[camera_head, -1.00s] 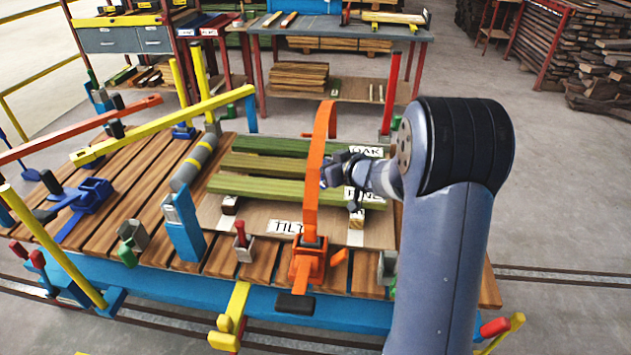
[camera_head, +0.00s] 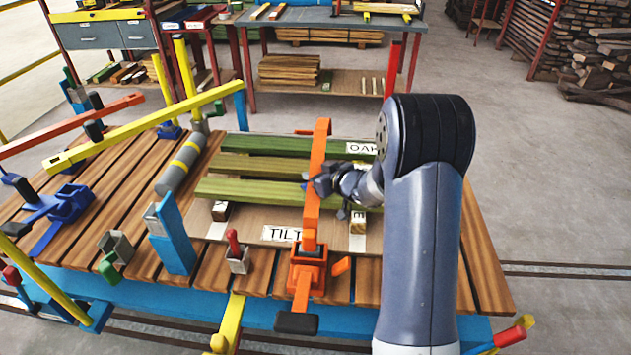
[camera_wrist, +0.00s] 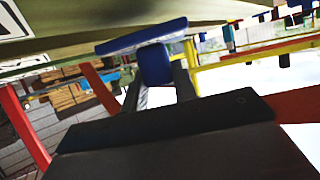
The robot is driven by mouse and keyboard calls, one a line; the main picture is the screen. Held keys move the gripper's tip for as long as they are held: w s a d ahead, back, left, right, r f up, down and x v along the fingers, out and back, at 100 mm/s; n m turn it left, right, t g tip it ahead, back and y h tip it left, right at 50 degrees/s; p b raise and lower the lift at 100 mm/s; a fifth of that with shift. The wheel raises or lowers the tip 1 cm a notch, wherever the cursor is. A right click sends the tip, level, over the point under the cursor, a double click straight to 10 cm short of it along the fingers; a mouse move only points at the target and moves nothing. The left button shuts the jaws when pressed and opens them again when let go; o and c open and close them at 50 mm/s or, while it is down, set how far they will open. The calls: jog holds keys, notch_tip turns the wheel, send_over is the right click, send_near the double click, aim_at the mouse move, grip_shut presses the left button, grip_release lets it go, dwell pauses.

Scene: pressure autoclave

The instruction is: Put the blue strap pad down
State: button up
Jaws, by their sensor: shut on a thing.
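The blue strap pad (camera_wrist: 154,64) is a T-shaped piece with a flat blue plate, held between the two fingers of my gripper (camera_wrist: 158,84) in the wrist view. In the head view my gripper (camera_head: 318,186) is low over the green boards, beside the upright orange clamp strap (camera_head: 314,160). Only a small bit of blue shows at its tip there, so most of the pad is hidden. In the wrist view the plate is close to a broad pale green board surface (camera_wrist: 190,12); I cannot tell whether they touch.
Open floor lies right.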

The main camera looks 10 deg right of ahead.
jog(key=shift+f, duration=0.9)
jog(key=shift+f, duration=0.1)
jog(key=o, duration=1)
jog(key=shift+r, duration=0.25)
jog(key=p+v, duration=0.1)
jog(key=v, duration=1.1)
